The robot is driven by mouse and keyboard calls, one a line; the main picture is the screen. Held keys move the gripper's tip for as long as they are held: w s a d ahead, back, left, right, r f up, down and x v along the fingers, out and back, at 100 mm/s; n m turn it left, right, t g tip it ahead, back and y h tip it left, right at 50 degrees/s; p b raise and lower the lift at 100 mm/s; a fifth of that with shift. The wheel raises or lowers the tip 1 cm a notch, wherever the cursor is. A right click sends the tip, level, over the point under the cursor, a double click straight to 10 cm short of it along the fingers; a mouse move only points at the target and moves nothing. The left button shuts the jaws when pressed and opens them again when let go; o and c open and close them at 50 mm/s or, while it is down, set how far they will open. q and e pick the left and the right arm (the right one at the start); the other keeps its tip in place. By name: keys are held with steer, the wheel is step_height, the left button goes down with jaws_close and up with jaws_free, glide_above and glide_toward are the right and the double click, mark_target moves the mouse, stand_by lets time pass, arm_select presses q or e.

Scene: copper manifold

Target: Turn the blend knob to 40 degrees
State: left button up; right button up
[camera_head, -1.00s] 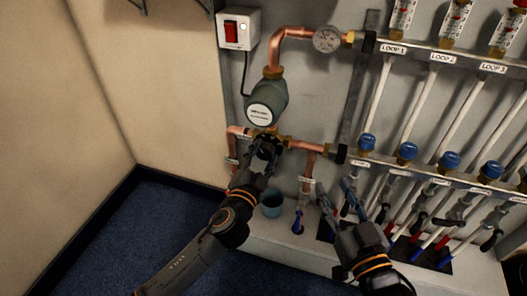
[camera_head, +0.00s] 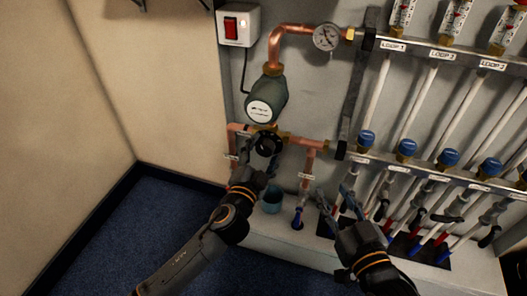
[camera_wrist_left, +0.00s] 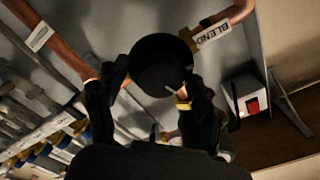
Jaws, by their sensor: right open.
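The blend knob (camera_head: 267,143) is a round black knob on the copper pipework below the green pump. In the left wrist view the knob (camera_wrist_left: 160,62) is seen close up, with a small pale mark at its lower edge and a BLEND label (camera_wrist_left: 213,34) beside it. My left gripper (camera_head: 256,168) is just below the knob in the head view. Its fingers (camera_wrist_left: 155,85) are spread at either side of the knob's lower part in the wrist view, apparently not clamped on it. My right gripper (camera_head: 335,196) is open and empty, in front of the lower pipes, right of the knob.
The green pump (camera_head: 266,98) and a dial gauge (camera_head: 326,37) sit above the knob. A switch box (camera_head: 238,26) is at upper left. A teal cup (camera_head: 272,201) stands on the ledge below. Manifold pipes with blue caps (camera_head: 407,147) fill the right side.

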arm_select(q)
steer(key=shift+s, duration=0.1)
steer(key=v, duration=1.1)
steer(key=shift+s+a, duration=0.2)
steer(key=shift+s, duration=0.15)
